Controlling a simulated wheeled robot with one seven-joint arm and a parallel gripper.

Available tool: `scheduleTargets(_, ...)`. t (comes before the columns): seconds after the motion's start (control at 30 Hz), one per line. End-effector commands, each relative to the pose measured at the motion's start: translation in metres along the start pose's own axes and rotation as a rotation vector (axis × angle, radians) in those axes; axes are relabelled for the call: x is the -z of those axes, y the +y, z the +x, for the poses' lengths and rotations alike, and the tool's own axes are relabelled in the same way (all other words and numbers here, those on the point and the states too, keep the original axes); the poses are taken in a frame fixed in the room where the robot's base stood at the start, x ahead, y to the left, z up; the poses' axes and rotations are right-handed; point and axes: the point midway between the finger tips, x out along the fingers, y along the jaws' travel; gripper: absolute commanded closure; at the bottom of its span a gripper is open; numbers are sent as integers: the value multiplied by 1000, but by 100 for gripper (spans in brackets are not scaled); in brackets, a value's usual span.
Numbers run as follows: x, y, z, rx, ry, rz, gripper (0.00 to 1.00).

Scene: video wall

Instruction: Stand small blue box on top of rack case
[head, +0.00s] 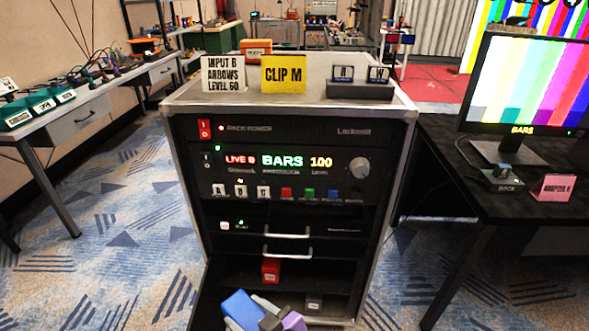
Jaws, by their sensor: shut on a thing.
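The rack case (369,190) stands upright in the middle of the head view, with a pale flat top and dark front panels. The small blue box (239,306) is low in front of the case, at the bottom edge of the picture. My gripper (250,312) is shut on the blue box, with pale grey fingers at its near end. The box is tilted in the picture and well below the case top. Its lower part is hidden by the fingers.
On the case top stand a white sign (223,75), a yellow CLIP M sign (283,74) and a dark switch unit (360,89). The near top strip is bare. Drawer handles (287,235) project from the front. A desk with a monitor (522,85) stands at right.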

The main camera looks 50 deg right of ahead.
Motion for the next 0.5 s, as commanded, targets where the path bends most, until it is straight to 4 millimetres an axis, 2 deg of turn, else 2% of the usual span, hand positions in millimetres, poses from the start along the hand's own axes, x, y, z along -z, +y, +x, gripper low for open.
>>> scheduleTargets(0.03, 22, 0, -9, 0, 2, 0, 100)
scheduleTargets(0.5, 116, 0, -48, 0, 2, 0, 100)
